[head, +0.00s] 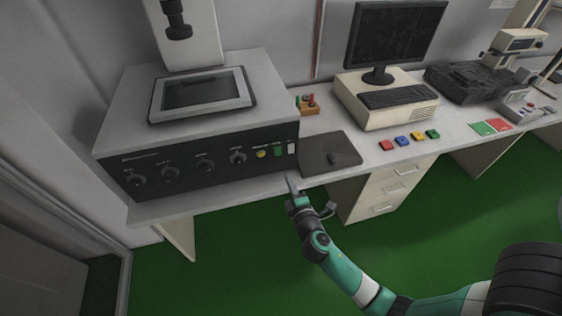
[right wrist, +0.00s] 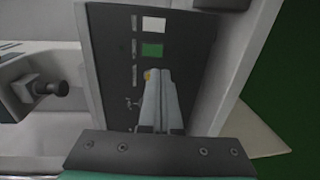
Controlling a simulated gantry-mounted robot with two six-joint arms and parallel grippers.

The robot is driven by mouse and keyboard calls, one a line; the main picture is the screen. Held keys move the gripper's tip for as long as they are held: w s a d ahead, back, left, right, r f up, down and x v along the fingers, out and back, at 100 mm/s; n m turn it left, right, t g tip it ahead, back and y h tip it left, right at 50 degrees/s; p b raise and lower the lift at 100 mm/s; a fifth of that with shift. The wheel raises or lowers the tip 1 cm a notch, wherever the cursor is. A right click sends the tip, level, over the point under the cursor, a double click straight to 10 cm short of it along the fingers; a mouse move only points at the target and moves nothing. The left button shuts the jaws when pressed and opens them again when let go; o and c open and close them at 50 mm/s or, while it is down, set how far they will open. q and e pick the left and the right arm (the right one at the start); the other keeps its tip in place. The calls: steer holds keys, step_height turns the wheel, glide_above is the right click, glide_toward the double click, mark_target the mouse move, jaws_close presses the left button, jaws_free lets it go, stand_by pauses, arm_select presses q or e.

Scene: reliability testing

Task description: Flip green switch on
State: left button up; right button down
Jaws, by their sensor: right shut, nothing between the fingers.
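The green switch (head: 278,152) is on the right part of the dark front panel of the grey machine, between a yellow round button (head: 261,154) and a white switch (head: 291,148). In the right wrist view the green switch (right wrist: 152,50) shows just beyond my fingertips, with the white switch (right wrist: 154,27) above it and part of the yellow button (right wrist: 148,75) at the fingertips. My right gripper (head: 291,182) is shut and empty, in front of and below the switches in the head view. I cannot tell whether it touches the panel. My left gripper is not in view.
The grey machine (head: 120,137) with several knobs stands on the bench. A dark mat (head: 318,146) with a mouse lies to its right, then a computer (head: 350,92) and several coloured blocks (head: 403,140). The green floor in front of the bench is clear.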

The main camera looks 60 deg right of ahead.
mark_target(279, 155)
steer(key=b+x, duration=0.2)
steer(key=x, duration=0.8)
steer(key=shift+a, duration=0.1)
steer(key=shift+f+b, duration=0.1)
steer(key=shift+b, duration=0.6)
steer(key=shift+s+a, duration=0.2)
steer(key=f+v, duration=0.3)
steer(key=v, duration=0.9)
steer(key=shift+s+a, duration=0.35)
steer(key=shift+s, duration=0.1)
